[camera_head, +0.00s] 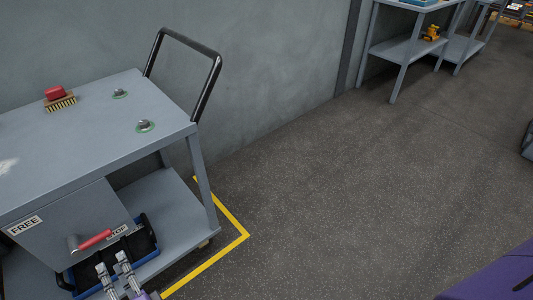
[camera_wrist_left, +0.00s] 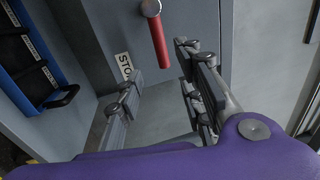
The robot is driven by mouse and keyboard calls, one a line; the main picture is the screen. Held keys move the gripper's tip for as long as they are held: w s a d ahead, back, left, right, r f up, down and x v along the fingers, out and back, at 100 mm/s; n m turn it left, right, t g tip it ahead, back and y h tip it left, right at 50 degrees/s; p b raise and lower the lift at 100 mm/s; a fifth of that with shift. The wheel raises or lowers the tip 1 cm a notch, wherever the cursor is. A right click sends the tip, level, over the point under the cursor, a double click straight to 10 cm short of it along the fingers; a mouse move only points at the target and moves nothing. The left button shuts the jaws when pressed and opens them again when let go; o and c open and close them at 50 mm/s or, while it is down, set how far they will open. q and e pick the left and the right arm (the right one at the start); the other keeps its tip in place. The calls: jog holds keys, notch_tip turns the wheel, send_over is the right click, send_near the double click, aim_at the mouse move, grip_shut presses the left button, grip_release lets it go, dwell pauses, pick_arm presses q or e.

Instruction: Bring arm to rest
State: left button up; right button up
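My left gripper (camera_head: 113,271) is at the bottom left of the head view, in front of the grey cart's lower part. In the left wrist view the left gripper (camera_wrist_left: 160,92) has its fingers spread apart with nothing between them. A lever with a red handle (camera_head: 95,240) is on the cart's front panel, beside a "STOP" label (camera_head: 117,231). The red handle (camera_wrist_left: 159,42) also shows in the left wrist view, beyond the fingertips and apart from them. My right gripper is not in view.
A yellow line (camera_head: 215,258) marks the floor. The floor to the right (camera_head: 330,190) is clear.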

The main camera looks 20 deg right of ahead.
pick_arm(q)
jog(key=shift+s+d, duration=0.1)
jog(key=shift+s, duration=0.25)
dwell(0.3)
